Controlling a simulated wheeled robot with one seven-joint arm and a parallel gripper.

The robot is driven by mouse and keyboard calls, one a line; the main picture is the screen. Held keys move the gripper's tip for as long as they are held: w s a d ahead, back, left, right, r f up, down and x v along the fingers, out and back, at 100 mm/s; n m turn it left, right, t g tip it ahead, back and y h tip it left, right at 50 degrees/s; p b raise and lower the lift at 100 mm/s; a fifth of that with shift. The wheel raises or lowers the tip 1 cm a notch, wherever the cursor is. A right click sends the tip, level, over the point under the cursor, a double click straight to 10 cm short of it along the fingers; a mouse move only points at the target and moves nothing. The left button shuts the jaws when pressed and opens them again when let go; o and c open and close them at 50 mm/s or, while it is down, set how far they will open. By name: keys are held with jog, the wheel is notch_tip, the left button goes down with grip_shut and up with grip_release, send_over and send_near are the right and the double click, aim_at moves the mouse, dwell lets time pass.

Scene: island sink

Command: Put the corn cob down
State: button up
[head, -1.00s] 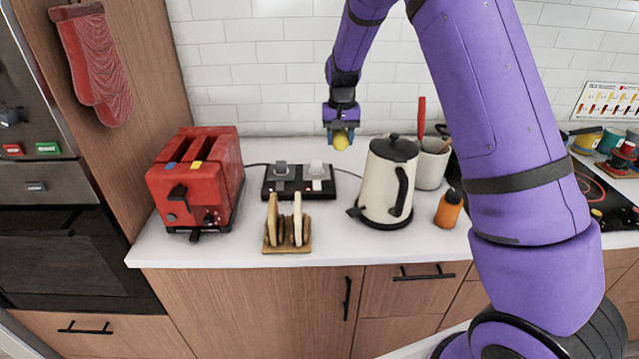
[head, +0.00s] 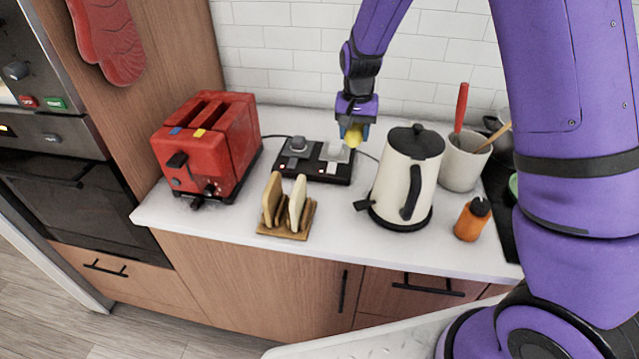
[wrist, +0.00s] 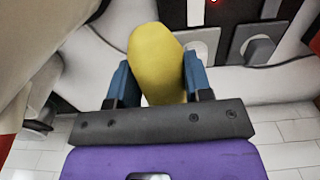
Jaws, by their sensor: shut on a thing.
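My gripper (head: 355,132) points down above the back of the counter, between the toaster and the kettle. It is shut on the yellow corn cob (head: 353,136). In the wrist view the corn cob (wrist: 156,65) sits between the two blue fingers, and its rounded end sticks out past them. In the head view the cob hangs by the right part of the black socket strip; whether it touches anything below cannot be told.
A red toaster (head: 207,146) stands left. The black strip with plugs (head: 314,160) lies behind a toast rack (head: 287,232). A cream kettle (head: 404,180), an orange bottle (head: 472,220) and a utensil pot (head: 462,163) stand right. Bare counter (head: 230,215) shows along the front left.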

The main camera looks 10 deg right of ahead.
jog(key=s+a+f, duration=0.2)
jog(key=s+a, duration=0.4)
jog(key=s, duration=0.3)
send_over(337, 206)
notch_tip(337, 206, down, 5)
jog(key=shift+f, duration=2.65)
jog(key=shift+f, duration=0.1)
jog(key=o, duration=0.7)
jog(key=shift+o, duration=0.2)
jog(key=shift+w, duration=0.1)
